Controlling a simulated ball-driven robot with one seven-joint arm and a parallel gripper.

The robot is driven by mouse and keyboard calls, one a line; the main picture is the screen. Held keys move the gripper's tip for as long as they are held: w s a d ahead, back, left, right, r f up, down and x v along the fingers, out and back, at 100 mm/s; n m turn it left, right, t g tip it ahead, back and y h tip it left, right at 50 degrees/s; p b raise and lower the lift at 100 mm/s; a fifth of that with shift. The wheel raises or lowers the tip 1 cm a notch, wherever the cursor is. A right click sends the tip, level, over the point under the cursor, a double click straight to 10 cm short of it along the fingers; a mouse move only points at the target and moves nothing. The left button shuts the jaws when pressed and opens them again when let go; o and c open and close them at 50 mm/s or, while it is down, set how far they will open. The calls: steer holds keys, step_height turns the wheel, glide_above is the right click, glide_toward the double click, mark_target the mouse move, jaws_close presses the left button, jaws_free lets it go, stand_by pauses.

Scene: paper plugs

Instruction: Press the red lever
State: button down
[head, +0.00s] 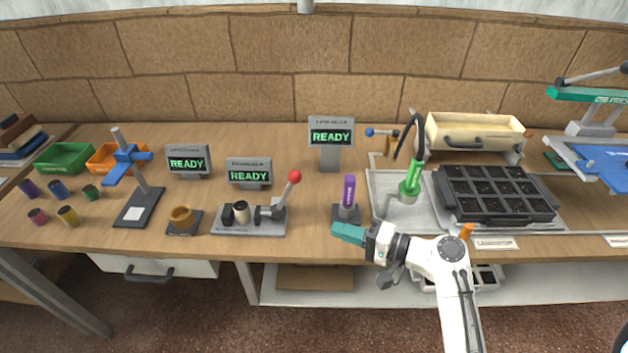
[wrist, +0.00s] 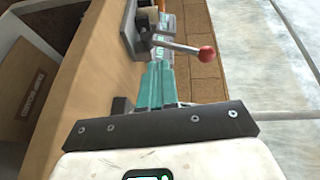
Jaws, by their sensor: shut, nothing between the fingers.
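The lever with the red ball knob (head: 294,176) stands tilted up to the right on a grey fixture (head: 262,228). The fixture holds a dark clamp and a cream plug with a dark top (head: 241,211). In the wrist view the red knob (wrist: 207,54) lies beyond my fingertips and to their right, on its grey rod. My gripper (head: 336,231) has teal fingers shut with nothing between them. It is at the table's front edge, right of the lever and apart from it. The fingers also show in the wrist view (wrist: 155,80).
A purple-handled tool (head: 348,192) stands in a dark holder just behind my gripper. A READY display (head: 249,173) is behind the fixture, and a brown ring (head: 181,216) is to its left. A green-handled tool (head: 411,180) and black tray (head: 495,193) are to the right.

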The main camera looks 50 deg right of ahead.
mark_target(286, 195)
steer(key=s+d+r+m+t+h, duration=0.2)
steer(key=d+r+m+t+h, duration=0.1)
steer(key=d, duration=0.3)
steer(key=shift+s+r+m, duration=0.25)
steer(key=shift+r+m, duration=0.25)
steer(key=shift+m, duration=0.1)
steer(key=w+a+r+p, duration=0.2)
steer(key=w+a+p, duration=0.1)
steer(key=w, duration=0.9)
steer(key=shift+w+a+r+p, duration=0.15)
steer(key=shift+w+a+p, duration=0.1)
steer(key=shift+p, duration=0.45)
